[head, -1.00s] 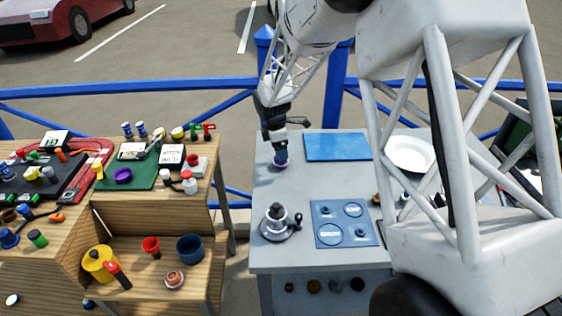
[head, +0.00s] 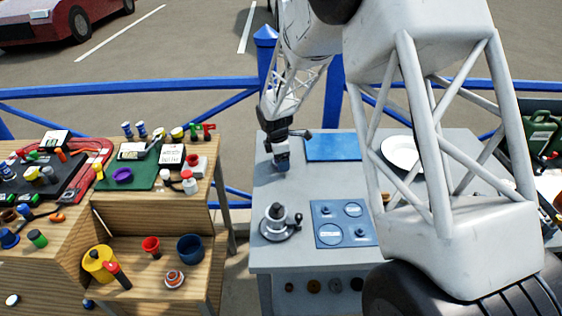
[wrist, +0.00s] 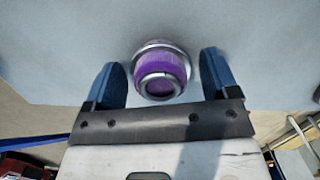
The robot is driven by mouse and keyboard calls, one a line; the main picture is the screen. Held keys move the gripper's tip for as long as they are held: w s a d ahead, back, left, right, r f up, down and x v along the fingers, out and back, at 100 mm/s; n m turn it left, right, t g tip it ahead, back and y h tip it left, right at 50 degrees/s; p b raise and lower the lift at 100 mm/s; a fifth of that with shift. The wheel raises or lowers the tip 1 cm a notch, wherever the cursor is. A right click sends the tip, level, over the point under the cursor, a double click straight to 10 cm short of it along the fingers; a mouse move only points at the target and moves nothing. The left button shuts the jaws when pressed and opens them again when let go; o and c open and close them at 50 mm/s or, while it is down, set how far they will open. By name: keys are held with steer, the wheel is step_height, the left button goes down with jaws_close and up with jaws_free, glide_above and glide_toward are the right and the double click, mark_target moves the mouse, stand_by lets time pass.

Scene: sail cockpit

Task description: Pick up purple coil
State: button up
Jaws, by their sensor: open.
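A purple coil (wrist: 160,73) with silvery rims is on the pale grey surface in the wrist view. My gripper (wrist: 161,62) is open, with one blue finger on each side of the coil and a visible gap to both. The wrist view does not show clearly how far the fingertips are above the surface. In the head view my gripper (head: 282,165) is low over the left rear part of the grey table (head: 275,185), and the coil there is hidden or too small to make out.
A blue panel (head: 333,146) lies right of my gripper. A dark knobbed device (head: 277,222) and a blue plate with round discs (head: 344,224) are nearer the front. A white plate (head: 401,153) is farther right. A separate purple ring (head: 122,175) lies on the green mat at left.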

steer(key=c, duration=0.9)
steer(key=shift+r, duration=0.1)
steer(key=shift+r, duration=0.7)
step_height(320, 180, up, 2)
steer(key=shift+r, duration=0.1)
steer(key=s+d, duration=0.1)
steer(key=s, duration=0.4)
steer(key=s+d+r, duration=0.1)
steer(key=s, duration=0.4)
steer(key=s+d, duration=0.1)
steer(key=s, duration=0.4)
steer(key=shift+s+d+r, duration=0.1)
steer(key=shift+s+r, duration=0.05)
steer(key=shift+s, duration=0.2)
